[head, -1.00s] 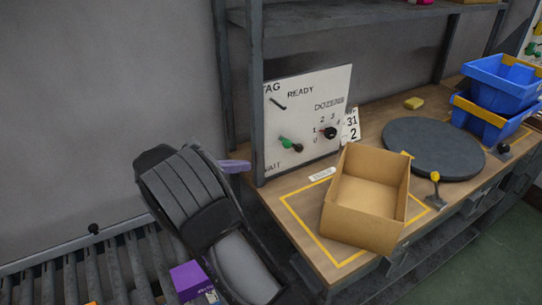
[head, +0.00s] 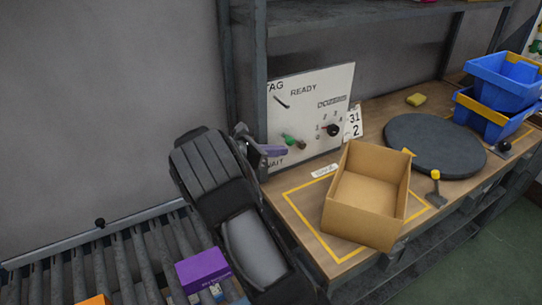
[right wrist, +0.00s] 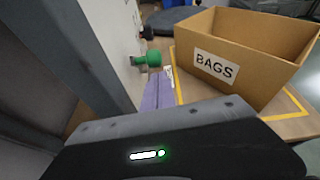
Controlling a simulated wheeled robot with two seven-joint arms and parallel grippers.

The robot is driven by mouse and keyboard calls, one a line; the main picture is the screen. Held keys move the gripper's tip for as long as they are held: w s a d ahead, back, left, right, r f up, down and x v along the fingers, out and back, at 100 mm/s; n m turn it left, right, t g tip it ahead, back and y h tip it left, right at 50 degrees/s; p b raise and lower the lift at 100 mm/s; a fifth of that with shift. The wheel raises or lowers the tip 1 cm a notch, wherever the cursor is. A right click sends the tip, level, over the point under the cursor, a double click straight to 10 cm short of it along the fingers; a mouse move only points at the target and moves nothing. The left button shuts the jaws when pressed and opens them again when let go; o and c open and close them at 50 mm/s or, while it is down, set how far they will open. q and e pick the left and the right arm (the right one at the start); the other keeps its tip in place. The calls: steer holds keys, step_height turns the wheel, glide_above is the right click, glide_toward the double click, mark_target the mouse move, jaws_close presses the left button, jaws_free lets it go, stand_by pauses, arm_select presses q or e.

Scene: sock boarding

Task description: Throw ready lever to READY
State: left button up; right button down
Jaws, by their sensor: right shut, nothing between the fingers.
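The ready lever (head: 290,139), with a green knob, sticks out from a white panel (head: 313,82) at its lower left. READY is printed near the panel's top, and a partly hidden word, seemingly WAIT, near its bottom. The lever's knob is at the lower part. In the right wrist view the green knob (right wrist: 149,60) is just beyond the fingertips. My right gripper (head: 274,151) is shut and empty, its purple fingers just below and left of the knob. I cannot tell whether they touch. It also shows in the right wrist view (right wrist: 158,88). My left gripper is out of view.
A grey rack post (head: 259,90) stands close by the panel's left edge. An open cardboard box (head: 362,215) marked BAGS sits on the wooden bench. A dark turntable (head: 435,143), a yellow-knobbed lever (head: 435,187) and blue bins (head: 503,85) are further right. A purple box (head: 203,268) lies on the rollers.

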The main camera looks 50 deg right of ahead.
mark_target(288, 141)
steer(key=shift+d+r, duration=0.15)
steer(key=shift+r, duration=0.1)
steer(key=r+p, duration=0.1)
steer(key=d+r+p, duration=0.1)
steer(key=p, duration=0.1)
steer(key=shift+s+d+r, duration=0.15)
steer(key=shift+s+r, duration=0.05)
steer(key=shift+r, duration=0.05)
steer(key=shift+s+d+r, duration=0.1)
steer(key=shift+d, duration=0.05)
steer(key=shift+f, duration=0.25)
